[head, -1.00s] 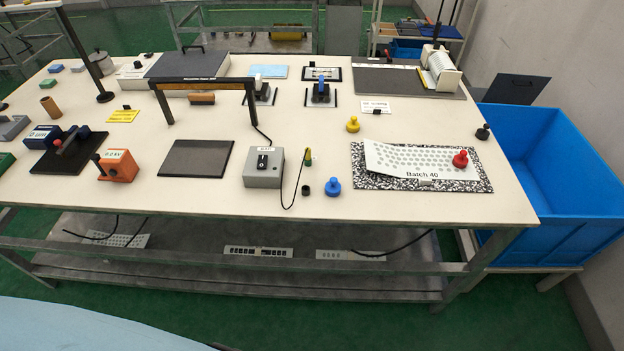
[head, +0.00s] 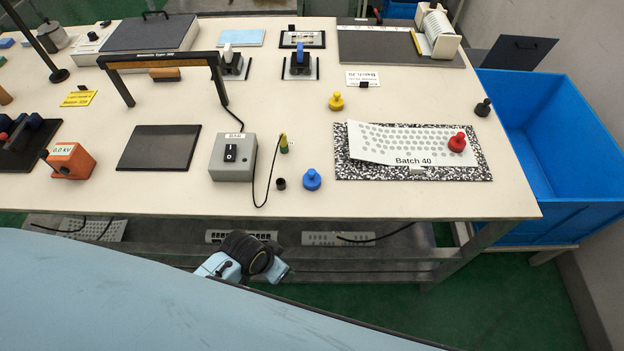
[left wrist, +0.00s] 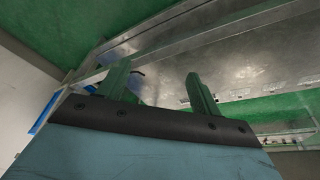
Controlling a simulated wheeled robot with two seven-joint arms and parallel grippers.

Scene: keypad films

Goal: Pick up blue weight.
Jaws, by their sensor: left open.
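The blue weight (head: 312,180) stands upright on the cream table near its front edge, with a round knob on top. It is left of the speckled board and right of a small black piece (head: 281,184). My left gripper (left wrist: 160,84) shows in the left wrist view with its two green fingers apart and nothing between them. It is away from the blue weight, facing the metal lower shelf. A joint of one of my arms (head: 252,256) shows below the table's front edge in the head view; its fingers are hidden there. My right gripper is not seen.
The film sheet marked Batch 40 (head: 375,153) lies on the speckled board (head: 450,172) with a red weight (head: 457,143) on it. A yellow weight (head: 336,101), a black weight (head: 483,107) and a grey switch box (head: 231,158) stand nearby. A blue bin (head: 560,150) is at right.

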